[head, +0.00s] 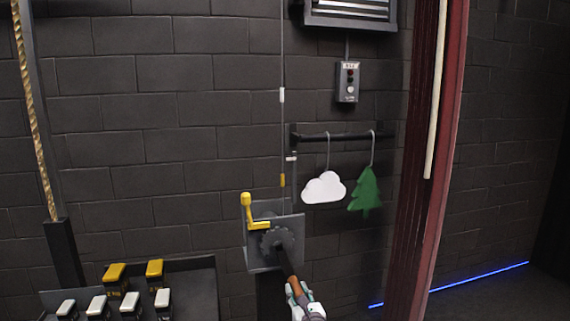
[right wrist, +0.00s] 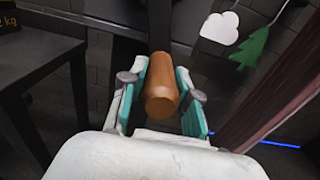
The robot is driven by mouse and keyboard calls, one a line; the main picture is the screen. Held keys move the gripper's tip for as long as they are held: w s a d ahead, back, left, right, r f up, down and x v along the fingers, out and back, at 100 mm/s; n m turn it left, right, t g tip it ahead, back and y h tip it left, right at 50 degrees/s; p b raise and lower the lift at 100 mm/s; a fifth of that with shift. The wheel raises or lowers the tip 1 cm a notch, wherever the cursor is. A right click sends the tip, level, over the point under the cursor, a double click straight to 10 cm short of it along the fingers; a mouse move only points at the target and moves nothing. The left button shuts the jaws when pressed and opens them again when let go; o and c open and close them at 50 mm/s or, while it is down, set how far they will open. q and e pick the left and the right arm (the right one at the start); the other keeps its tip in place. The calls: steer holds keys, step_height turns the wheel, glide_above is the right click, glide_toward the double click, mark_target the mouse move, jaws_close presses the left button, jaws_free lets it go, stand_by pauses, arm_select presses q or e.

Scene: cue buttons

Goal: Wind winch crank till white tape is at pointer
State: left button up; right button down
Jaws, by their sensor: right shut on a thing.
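The winch (head: 286,221), a grey plate with a toothed wheel, stands at lower middle in the head view. A yellow lever (head: 248,212) sticks up on its left. The crank's brown handle (head: 290,265) points toward me. My right gripper (head: 303,298) is shut on this handle; the wrist view shows the handle's round end (right wrist: 161,100) between the teal finger pads. A thin cable rises from the winch. The white tape (head: 282,95) on it is well above the small pale pointer (head: 291,158); a yellow band (head: 282,180) is below the pointer. My left gripper is not seen.
A white cloud (head: 323,188) and a green tree (head: 366,192) hang from a dark bar right of the cable. A control box (head: 347,82) is above. A dark red post (head: 437,160) stands at right. Yellow and white weights (head: 115,279) sit at lower left.

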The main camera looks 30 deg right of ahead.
steer(key=a, duration=0.3)
steer(key=shift+w+a+f, duration=0.15)
steer(key=shift+w+f, duration=0.1)
steer(key=shift+w, duration=0.1)
steer(key=a, duration=0.1)
steer(key=w+a+r, duration=0.1)
steer(key=a, duration=0.3)
steer(key=shift+w+a+r, duration=0.1)
steer(key=shift+w+r, duration=0.05)
